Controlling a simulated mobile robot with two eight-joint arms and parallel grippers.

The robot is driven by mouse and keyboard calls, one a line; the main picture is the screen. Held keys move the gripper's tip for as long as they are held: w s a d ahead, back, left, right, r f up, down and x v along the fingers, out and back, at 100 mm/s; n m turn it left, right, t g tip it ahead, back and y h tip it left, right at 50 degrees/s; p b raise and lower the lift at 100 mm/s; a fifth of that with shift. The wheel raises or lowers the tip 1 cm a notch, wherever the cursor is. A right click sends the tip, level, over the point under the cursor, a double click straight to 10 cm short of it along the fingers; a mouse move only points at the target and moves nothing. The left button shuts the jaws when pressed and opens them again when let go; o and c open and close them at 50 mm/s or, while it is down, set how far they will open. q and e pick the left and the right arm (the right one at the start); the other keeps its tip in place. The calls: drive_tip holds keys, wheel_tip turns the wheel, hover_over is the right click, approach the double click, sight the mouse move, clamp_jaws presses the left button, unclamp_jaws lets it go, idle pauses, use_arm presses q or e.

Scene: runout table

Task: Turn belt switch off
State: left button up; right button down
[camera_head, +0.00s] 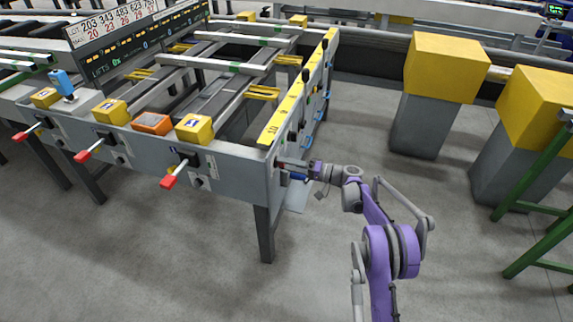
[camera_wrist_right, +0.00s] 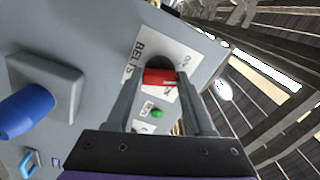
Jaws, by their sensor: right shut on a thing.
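The belt switch (camera_wrist_right: 159,77) shows in the right wrist view as a red handle in a dark round recess, on a white plate marked BELTS (camera_wrist_right: 138,58). A small green lamp (camera_wrist_right: 157,113) is just below it. My right gripper (camera_wrist_right: 160,90) has one finger on each side of the red handle and is shut on it. In the head view my right gripper (camera_head: 284,164) is at the end face of the grey table (camera_head: 238,170), where the fingers hide most of the switch. I cannot tell the handle's exact setting. My left gripper is not in view.
A blue handle on a grey box (camera_wrist_right: 40,100) sits left of the switch in the wrist view. Red-tipped levers (camera_head: 170,182) stick out of the table's front. Yellow-topped posts (camera_head: 445,70) and a green frame (camera_head: 540,180) stand at right. The front floor is clear.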

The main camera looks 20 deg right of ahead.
drive_tip(key=n, duration=0.4)
drive_tip(key=shift+n, duration=0.4)
idle(0.4)
drive_tip(key=shift+c, duration=1.4)
unclamp_jaws()
drive_tip(key=p+v, duration=0.1)
drive_tip(key=v, duration=1)
drive_tip(key=shift+a, duration=0.15)
